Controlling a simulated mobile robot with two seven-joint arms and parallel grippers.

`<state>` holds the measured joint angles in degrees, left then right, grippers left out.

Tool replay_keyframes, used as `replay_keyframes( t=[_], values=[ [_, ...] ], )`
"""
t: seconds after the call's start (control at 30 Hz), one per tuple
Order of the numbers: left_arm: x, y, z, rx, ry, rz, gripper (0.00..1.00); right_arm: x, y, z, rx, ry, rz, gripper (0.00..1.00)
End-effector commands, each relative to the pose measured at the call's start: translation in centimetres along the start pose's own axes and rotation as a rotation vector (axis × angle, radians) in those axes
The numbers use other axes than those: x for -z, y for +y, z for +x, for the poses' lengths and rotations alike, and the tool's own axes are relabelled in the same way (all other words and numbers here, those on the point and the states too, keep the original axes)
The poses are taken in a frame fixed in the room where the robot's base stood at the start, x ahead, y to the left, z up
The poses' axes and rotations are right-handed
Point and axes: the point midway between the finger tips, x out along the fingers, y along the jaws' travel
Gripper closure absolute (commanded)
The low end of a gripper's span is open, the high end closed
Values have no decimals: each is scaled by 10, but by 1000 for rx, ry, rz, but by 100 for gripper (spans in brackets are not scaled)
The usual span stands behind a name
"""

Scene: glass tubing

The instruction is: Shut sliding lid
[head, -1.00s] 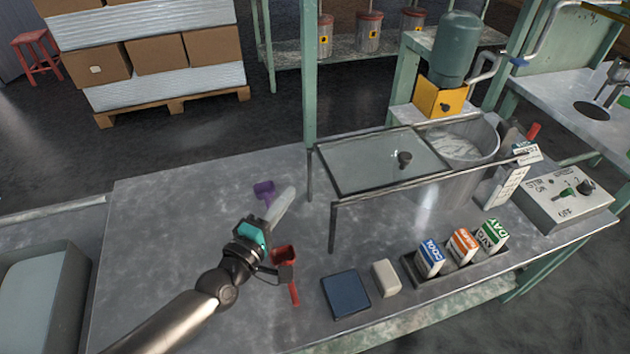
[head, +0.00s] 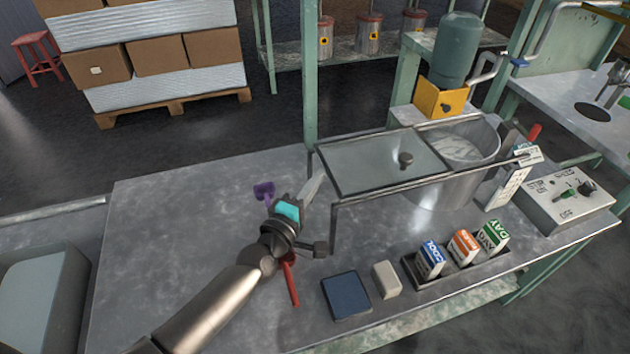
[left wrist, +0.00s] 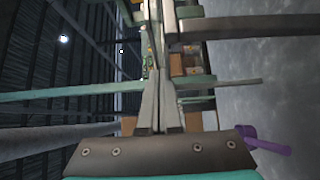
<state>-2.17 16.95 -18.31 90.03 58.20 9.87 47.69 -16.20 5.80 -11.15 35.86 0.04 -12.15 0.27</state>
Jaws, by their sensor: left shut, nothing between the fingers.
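The sliding lid (head: 375,164) is a flat glass panel with a dark round knob (head: 405,160). It lies on a metal rail frame (head: 440,180), over the left part of it. The round metal vat (head: 462,142) under the right end of the rails shows pale contents and is largely uncovered. My left gripper (head: 314,190) is shut and empty, beside the left end of the frame and to the left of the lid, apart from the knob. Its closed fingers (left wrist: 160,105) fill the middle of the left wrist view. My right gripper is not in view.
A purple scoop (head: 263,191) and a red scoop (head: 290,280) lie near my left arm. A blue pad (head: 345,295), a pale block (head: 386,279) and a rack of cartons (head: 430,258) line the front. A control box (head: 565,198) stands at right.

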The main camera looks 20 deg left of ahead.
Motion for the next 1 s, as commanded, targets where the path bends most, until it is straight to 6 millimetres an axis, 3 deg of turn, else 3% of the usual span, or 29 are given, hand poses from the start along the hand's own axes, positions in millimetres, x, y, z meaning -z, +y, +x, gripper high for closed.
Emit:
replay_keyframes(
  t=[0.4,1.0],
  values=[
    [-34,0,34,0,-1,-1,100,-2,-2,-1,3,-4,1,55],
    [-35,0,35,1,-1,0,100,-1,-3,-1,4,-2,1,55]
  ],
)
